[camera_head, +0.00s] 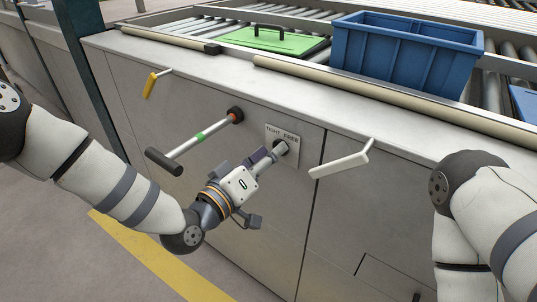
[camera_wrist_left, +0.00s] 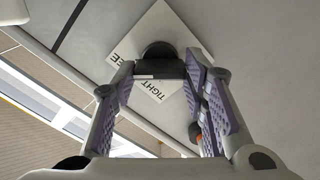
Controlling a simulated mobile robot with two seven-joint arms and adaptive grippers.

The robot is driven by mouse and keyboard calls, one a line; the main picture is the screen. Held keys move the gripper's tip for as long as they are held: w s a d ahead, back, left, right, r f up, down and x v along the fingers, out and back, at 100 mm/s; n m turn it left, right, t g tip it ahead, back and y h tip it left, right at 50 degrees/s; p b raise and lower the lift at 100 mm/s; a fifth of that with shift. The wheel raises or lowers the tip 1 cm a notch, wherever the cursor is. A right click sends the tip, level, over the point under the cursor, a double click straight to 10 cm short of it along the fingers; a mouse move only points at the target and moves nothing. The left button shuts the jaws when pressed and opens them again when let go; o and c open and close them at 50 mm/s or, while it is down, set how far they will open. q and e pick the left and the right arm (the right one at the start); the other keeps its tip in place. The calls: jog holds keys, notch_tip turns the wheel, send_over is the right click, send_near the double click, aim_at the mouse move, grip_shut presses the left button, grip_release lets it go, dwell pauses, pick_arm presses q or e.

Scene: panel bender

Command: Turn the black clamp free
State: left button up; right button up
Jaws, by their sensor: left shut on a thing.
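The black clamp (camera_head: 281,146) sits on a light plate (camera_head: 287,132) lettered TIGHT and FREE, on the front of the grey machine. My left gripper (camera_head: 273,156) reaches it from the front and is shut on it. Its fingers hide most of the clamp in the head view. In the left wrist view, the clamp's dark body (camera_wrist_left: 160,68) lies between the two purple-padded fingers, against the plate (camera_wrist_left: 158,30). My right arm shows at the right edge of the head view, but its gripper is out of view.
A crank lever with a black grip (camera_head: 163,161) and green band is left of my left gripper. A yellow handle (camera_head: 150,86) is farther left, and a white handle (camera_head: 340,164) is close on the right. A blue crate (camera_head: 400,55) and green lid (camera_head: 270,40) are above.

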dwell(0.4)
pick_arm(q)
jog(key=o, duration=1.2)
jog(key=shift+c, duration=0.2)
jog(key=v, duration=1.2)
